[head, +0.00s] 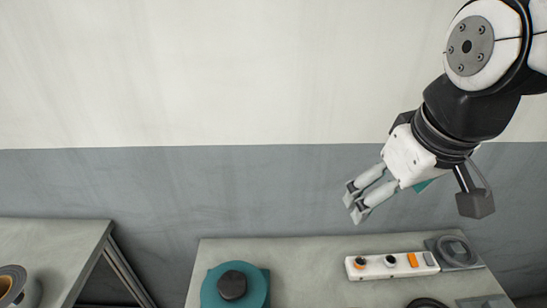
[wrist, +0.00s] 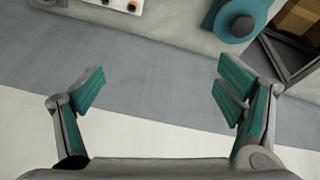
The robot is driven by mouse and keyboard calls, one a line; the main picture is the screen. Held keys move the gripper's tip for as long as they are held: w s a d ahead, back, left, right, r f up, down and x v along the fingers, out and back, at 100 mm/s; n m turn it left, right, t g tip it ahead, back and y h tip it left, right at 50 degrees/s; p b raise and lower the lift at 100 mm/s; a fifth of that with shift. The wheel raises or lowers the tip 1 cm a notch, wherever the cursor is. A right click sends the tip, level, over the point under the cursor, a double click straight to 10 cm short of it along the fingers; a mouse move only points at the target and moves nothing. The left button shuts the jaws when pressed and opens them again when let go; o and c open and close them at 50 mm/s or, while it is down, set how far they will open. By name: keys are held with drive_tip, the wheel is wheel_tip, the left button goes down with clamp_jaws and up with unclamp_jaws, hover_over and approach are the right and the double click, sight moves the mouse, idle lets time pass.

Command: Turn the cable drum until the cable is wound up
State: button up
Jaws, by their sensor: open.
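A teal round drum (head: 212,294) with a dark knob (head: 232,285) on it sits on the grey table at the bottom of the head view, partly cut off by the frame. I take it for the cable drum. It also shows at the top right of the wrist view (wrist: 213,22). I cannot make out a cable running from it. My gripper (head: 354,202) is open and empty, in the air above and to the right of the drum.
A white power strip (head: 404,265) with black and orange parts lies on the grey table (head: 310,255). A dark coil (head: 457,250) rests on a plate at its right end. A second table (head: 65,240) at left carries a dark reel (head: 12,283). A gap separates the tables.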

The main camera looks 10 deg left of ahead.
drive_tip(key=w+a+f+n+g+b, duration=0.1)
drive_tip(key=w+a+f+n, duration=0.15)
drive_tip(key=a, duration=0.25)
drive_tip(key=w+a+f+n+g, duration=0.1)
drive_tip(key=w+a+f+n, duration=0.15)
drive_tip(key=a+f, duration=0.2)
drive_tip(key=n+g+b, duration=0.2)
drive_tip(key=n, duration=0.6)
hover_over(234, 283)
wheel_tip(234, 283, down, 20)
drive_tip(key=shift+h, duration=0.3)
wheel_tip(234, 283, down, 12)
drive_tip(key=shift+f+p, duration=0.2)
drive_tip(key=shift+p, duration=0.55)
drive_tip(key=c, duration=1.7)
drive_tip(key=shift+n, duration=0.3)
